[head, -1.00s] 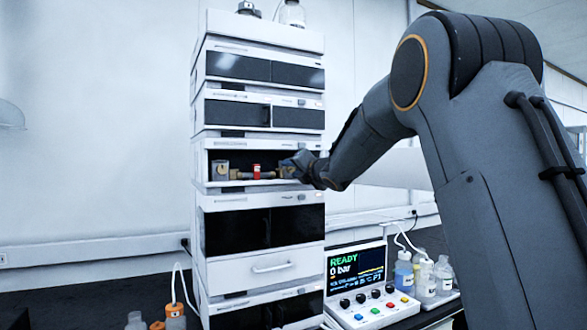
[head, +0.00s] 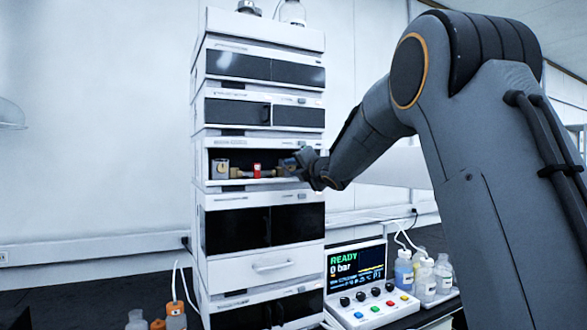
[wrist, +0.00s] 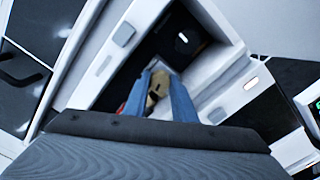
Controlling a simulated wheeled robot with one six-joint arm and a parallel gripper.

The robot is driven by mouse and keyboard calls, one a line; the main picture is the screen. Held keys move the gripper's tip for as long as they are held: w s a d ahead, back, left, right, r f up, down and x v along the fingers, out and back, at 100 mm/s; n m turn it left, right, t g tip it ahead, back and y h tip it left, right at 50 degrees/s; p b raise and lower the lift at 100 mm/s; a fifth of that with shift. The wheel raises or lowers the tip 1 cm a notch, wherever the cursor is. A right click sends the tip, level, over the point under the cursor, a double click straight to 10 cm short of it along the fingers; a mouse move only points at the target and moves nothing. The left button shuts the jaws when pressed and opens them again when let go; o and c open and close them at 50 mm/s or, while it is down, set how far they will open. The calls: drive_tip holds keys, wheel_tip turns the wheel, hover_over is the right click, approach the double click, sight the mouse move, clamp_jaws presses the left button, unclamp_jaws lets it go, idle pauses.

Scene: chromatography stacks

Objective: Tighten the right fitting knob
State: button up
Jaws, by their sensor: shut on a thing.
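The open bay of the stack holds a column (head: 243,173) lying across it, with a red clip (head: 257,171) around its middle and a tan block (head: 221,168) at its left end. My gripper (head: 287,164) reaches in at the right end of the column. In the wrist view my gripper's two blue fingers (wrist: 160,92) are shut on a tan piece, the right fitting knob (wrist: 156,91). In the head view the gripper mostly hides this knob.
The bay sits between dark-fronted modules of the white stack (head: 262,265). A control box (head: 357,270) reads READY and 0 bar at lower right. Bottles (head: 424,280) stand beside it, and more bottles (head: 176,312) stand at lower left.

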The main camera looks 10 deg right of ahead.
drive_tip(key=m+p, duration=0.2)
drive_tip(key=m, duration=0.4)
drive_tip(key=m+p, duration=0.2)
drive_tip(key=m, duration=0.3)
drive_tip(key=shift+m+p, duration=0.35)
drive_tip(key=shift+m, duration=0.05)
drive_tip(key=m+p, duration=0.2)
drive_tip(key=m, duration=0.2)
drive_tip(key=shift+m+p, duration=0.3)
drive_tip(key=shift+f+m+p, duration=0.1)
drive_tip(key=shift+m+p, duration=1.05)
drive_tip(key=shift+m, duration=1.05)
drive_tip(key=o, duration=0.8)
drive_tip(key=shift+c, duration=0.2)
drive_tip(key=b+v, duration=0.2)
drive_tip(key=v, duration=0.6)
drive_tip(key=shift+b, duration=0.3)
